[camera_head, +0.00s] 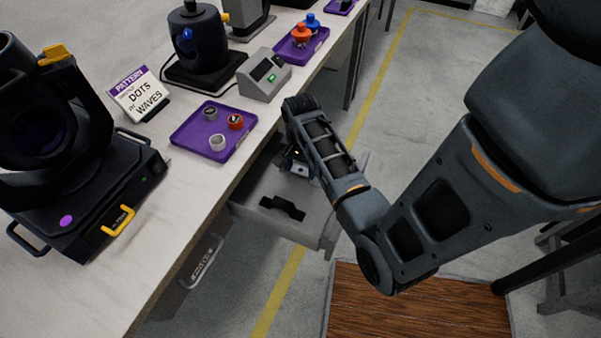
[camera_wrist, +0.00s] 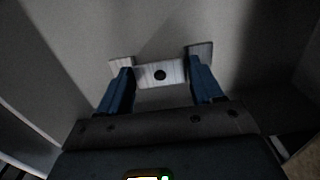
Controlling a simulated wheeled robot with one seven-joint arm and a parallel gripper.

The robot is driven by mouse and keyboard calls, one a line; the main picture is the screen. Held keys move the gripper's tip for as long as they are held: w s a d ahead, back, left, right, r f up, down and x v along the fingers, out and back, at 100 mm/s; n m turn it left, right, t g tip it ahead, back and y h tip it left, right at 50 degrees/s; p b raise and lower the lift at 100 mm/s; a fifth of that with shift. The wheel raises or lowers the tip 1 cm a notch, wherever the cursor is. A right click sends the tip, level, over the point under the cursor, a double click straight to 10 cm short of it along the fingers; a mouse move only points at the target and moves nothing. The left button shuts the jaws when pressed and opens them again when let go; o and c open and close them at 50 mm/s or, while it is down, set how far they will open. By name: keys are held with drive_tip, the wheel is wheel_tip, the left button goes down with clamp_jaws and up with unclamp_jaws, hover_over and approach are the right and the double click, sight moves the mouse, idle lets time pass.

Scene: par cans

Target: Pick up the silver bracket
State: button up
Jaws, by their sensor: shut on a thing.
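The silver bracket (camera_wrist: 160,74) is a pale metal piece with a dark round hole in its middle plate and a flange at each end. In the wrist view it lies between the two blue fingers of my gripper (camera_wrist: 163,90), which is shut on it. In the head view a small part of the bracket (camera_head: 299,170) shows below my gripper (camera_head: 294,158), inside the open drawer (camera_head: 300,228). My arm hides part of both there. I cannot tell whether the bracket touches the drawer floor.
A black bracket (camera_head: 282,207) lies in the drawer near its front. The drawer walls stand close around my gripper. A purple tray (camera_head: 190,143) with several small rings is on the bench (camera_head: 150,205) to the left, near a grey box (camera_head: 264,76).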

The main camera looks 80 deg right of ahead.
drive_tip(key=shift+c, duration=0.6)
drive_tip(key=shift+r, duration=0.15)
